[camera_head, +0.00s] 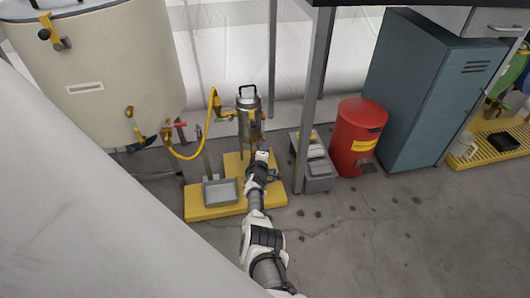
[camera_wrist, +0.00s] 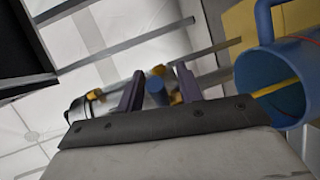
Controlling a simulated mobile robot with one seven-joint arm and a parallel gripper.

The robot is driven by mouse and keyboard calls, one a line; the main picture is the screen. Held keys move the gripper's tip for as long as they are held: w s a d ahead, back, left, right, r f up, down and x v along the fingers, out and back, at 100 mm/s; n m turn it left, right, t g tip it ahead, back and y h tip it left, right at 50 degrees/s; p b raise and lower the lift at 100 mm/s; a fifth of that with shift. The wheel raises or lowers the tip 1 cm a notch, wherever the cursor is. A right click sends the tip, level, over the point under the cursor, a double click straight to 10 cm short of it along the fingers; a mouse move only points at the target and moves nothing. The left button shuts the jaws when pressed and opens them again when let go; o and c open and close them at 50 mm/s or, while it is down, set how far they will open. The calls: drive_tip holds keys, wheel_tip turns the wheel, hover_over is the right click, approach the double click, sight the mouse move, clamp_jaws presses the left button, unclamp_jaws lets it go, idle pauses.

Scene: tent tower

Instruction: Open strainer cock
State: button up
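The strainer looks like a steel upright can (camera_head: 249,118) with a black top handle, standing on a yellow platform in the head view. In the wrist view it appears tipped by the camera's angle (camera_wrist: 92,102), behind the fingers. My gripper (camera_head: 262,157) is low in front of it. In the wrist view my gripper (camera_wrist: 160,72) has its two dark fingers apart. A blue round piece (camera_wrist: 156,88) shows in the gap, with brass-coloured parts beside it; it may be the cock. I cannot tell whether the fingers touch it. My gripper hides the strainer's lower front in the head view.
A yellow hose (camera_head: 191,155) runs from the beige tank (camera_head: 100,65) towards the strainer. A grey tray (camera_head: 220,192) is on the yellow platform (camera_head: 205,212). Grey bins (camera_head: 318,172) and a red bin (camera_head: 355,140) stand right. A large blue hollow thing (camera_wrist: 270,85) is right in the wrist view.

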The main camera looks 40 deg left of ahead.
clamp_jaws()
drive_tip(key=shift+r, duration=0.1)
idle(0.3)
drive_tip(key=shift+s+d+m+t+h, duration=0.1)
drive_tip(key=shift+s+m+t+h, duration=0.1)
drive_tip(key=shift+m+h, duration=0.25)
drive_tip(key=shift+s+m+t+h, duration=0.1)
drive_tip(key=shift+m+t+h, duration=0.1)
drive_tip(key=shift+m+h, duration=0.2)
unclamp_jaws()
